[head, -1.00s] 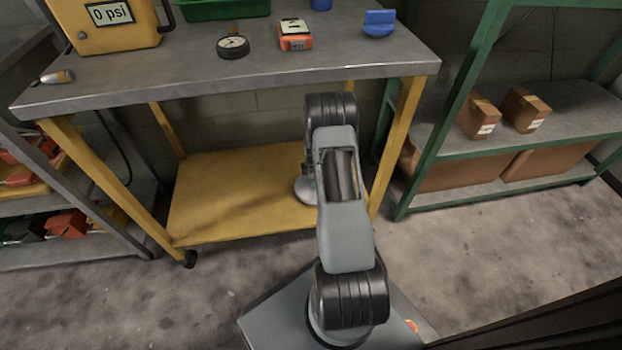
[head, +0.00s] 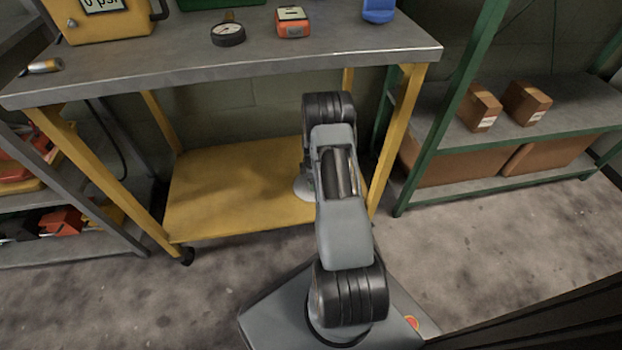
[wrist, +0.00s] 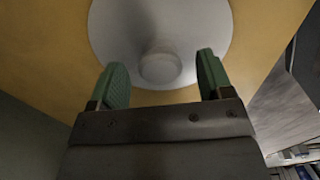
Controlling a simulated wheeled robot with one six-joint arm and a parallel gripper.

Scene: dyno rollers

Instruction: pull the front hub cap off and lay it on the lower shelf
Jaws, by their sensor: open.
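The hub cap (wrist: 205,25) is a pale grey-white disc with a raised round knob (wrist: 160,67) at its middle. In the wrist view it lies against the yellow lower shelf (wrist: 270,20). My gripper (wrist: 160,75) is open, with its two green-padded fingers on either side of the knob and apart from it. In the head view the disc's pale edge (head: 302,188) shows at the right part of the yellow lower shelf (head: 230,195), mostly hidden behind my arm. My fingers are hidden there.
The workbench top (head: 190,68) overhangs the shelf, with a yellow leg (head: 398,130) to the right of my arm. A dial gauge (head: 228,34) and an orange meter (head: 292,22) stand on top. A green rack (head: 465,150) with boxes is at the right. The shelf's left part is bare.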

